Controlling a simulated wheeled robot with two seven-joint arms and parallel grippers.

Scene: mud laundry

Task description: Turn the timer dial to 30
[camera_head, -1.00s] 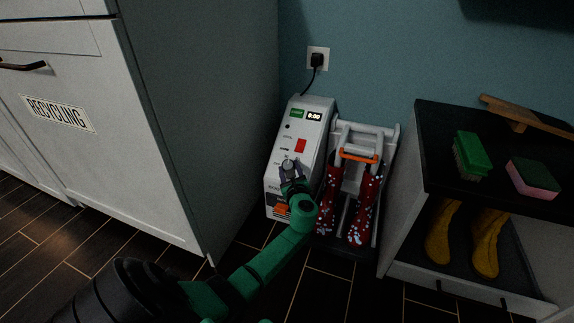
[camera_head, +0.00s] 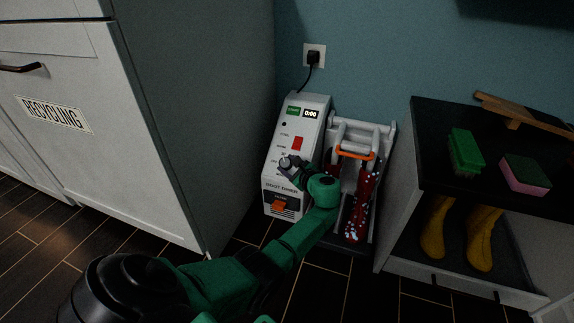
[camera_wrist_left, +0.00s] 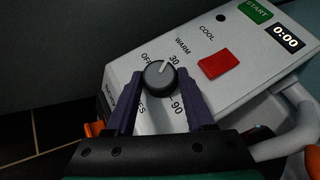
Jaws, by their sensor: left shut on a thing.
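The timer dial (camera_wrist_left: 160,76) is a dark round knob with a white pointer line on the sloped face of the white boot dryer (camera_head: 312,140). In the left wrist view the pointer aims up and slightly right, close to the 30 mark (camera_wrist_left: 174,59). OFF lies left of it and 90 below right. My left gripper (camera_wrist_left: 163,95) has its purple fingers on either side of the dial, shut on it. In the head view my left gripper (camera_head: 289,166) is at the panel and partly covers the dial. The display (camera_wrist_left: 286,37) reads 0:00. My right gripper is out of view.
A red switch (camera_wrist_left: 218,64) and a green START button (camera_wrist_left: 257,10) are on the panel. Red spotted boots (camera_head: 357,220) hang on the rack right of the panel. A white recycling cabinet (camera_head: 150,150) stands left; a dark-topped shelf (camera_head: 425,130) stands right.

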